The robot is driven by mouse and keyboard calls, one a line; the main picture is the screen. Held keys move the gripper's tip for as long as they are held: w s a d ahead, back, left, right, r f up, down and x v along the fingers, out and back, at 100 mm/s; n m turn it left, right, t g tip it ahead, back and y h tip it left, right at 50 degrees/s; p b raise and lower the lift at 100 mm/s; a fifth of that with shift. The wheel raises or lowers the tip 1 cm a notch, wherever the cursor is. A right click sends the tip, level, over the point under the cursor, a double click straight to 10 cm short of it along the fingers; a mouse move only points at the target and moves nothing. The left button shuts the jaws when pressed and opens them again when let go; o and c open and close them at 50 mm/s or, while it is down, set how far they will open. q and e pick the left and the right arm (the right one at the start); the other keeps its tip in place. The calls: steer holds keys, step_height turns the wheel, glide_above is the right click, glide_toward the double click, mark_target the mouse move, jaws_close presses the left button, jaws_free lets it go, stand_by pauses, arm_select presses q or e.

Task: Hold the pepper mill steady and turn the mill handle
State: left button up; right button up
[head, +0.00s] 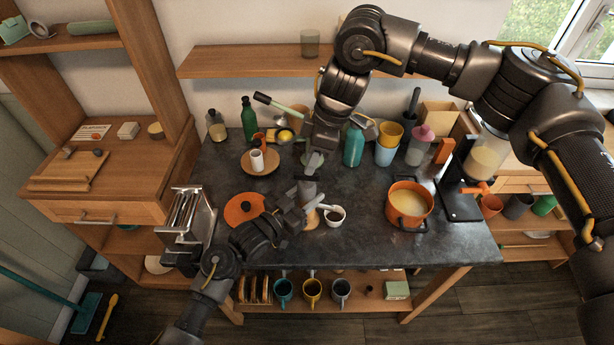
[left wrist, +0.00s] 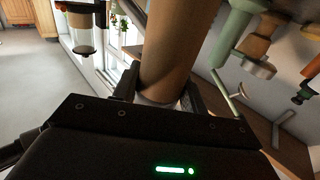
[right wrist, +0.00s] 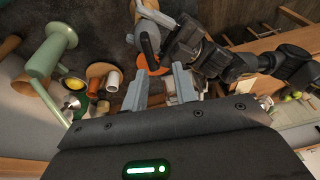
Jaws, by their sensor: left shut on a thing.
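The brown, rounded pepper mill (left wrist: 178,45) stands between the fingers of my left gripper (left wrist: 160,92), which is shut on it. In the head view my left gripper (head: 303,200) is at the mill near the middle of the counter, and the arms hide much of the mill. My right gripper (head: 314,165) is just above and behind it, pointing down. In the right wrist view my right gripper (right wrist: 160,88) has its fingers apart with nothing seen between them. A dark handle-like piece (right wrist: 147,45) shows beyond the fingertips; I cannot tell whether they touch it.
An orange pot (head: 408,205) stands farther right. An orange disc (head: 240,209) lies left of my left gripper. A metal rack (head: 187,215) stands at the left edge. Bottles and cups line the back. The front right counter is clear.

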steer(key=d+y, duration=0.2)
steer(key=d+r+t+y, duration=0.1)
steer(key=d, duration=0.1)
steer(key=shift+w+m, duration=0.25)
steer(key=shift+m, duration=0.05)
steer(key=shift+a, duration=0.15)
steer(key=shift+x, duration=3.45)
steer(key=shift+c, duration=0.2)
jaws_close()
